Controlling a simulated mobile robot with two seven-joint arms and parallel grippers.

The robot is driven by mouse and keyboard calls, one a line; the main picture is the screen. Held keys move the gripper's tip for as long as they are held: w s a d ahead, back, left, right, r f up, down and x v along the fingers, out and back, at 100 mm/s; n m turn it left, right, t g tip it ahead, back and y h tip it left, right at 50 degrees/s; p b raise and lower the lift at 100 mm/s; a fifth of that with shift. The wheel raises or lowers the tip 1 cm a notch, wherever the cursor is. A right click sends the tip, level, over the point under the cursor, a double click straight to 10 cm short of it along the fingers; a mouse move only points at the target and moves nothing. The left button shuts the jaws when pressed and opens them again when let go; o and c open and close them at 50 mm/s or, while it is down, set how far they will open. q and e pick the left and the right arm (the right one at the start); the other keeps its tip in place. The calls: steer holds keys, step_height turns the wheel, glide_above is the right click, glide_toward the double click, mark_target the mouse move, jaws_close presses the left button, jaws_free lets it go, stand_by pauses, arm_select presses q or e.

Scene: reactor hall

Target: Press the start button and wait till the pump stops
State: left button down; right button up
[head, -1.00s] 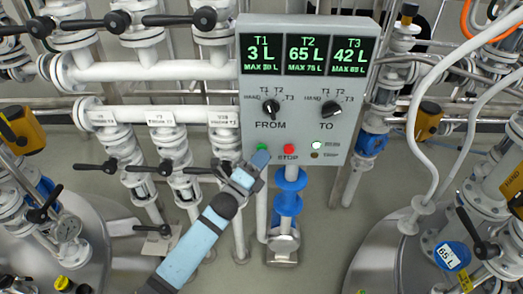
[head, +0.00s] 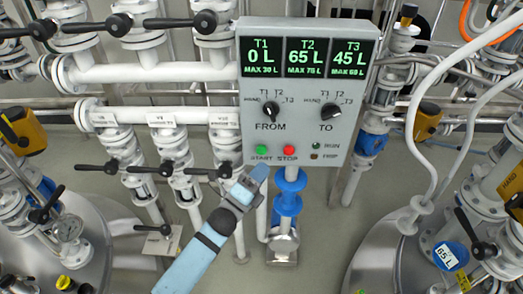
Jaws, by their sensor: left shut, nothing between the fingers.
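The grey control panel (head: 308,75) shows T1 0 L, T2 65 L and T3 45 L on its screens. The green START button (head: 261,152) is uncovered, with the red STOP button (head: 289,152) to its right. The RUN lamp (head: 316,146) is dark green, unlit; the TRIP lamp (head: 314,156) is dark too. My left gripper (head: 258,176) is shut and empty, just below the START button and apart from it. The FROM knob (head: 271,110) and TO knob (head: 330,111) sit above; their exact settings are hard to read. My right gripper is out of view.
White pipes and valves with black handles (head: 184,170) stand left of the panel. A blue fitting (head: 288,190) on a pipe is right of my gripper. Steel tanks stand at lower left and right (head: 385,255). Grey floor shows between them.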

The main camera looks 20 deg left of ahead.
arm_select(q)
steer(key=shift+s+d, duration=0.2)
steer(key=shift+s, duration=0.4)
steer(key=shift+s+d, duration=0.15)
steer(key=shift+s, duration=0.4)
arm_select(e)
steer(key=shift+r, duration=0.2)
arm_select(q)
steer(key=s+a+f+n+g+y, duration=0.3)
steer(key=s+f+n+g+y, duration=0.5)
steer(key=s+f+n, duration=1.25)
step_height(320, 180, up, 12)
steer(key=s+n+g+h+p, duration=0.1)
steer(key=s+n+g+p, duration=0.1)
steer(key=p, duration=1.1)
steer(key=shift+a+n+h, duration=0.4)
steer(key=shift+a+n, duration=0.05)
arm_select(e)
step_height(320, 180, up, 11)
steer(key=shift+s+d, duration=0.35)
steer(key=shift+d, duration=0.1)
arm_select(q)
steer(key=shift+r, duration=0.1)
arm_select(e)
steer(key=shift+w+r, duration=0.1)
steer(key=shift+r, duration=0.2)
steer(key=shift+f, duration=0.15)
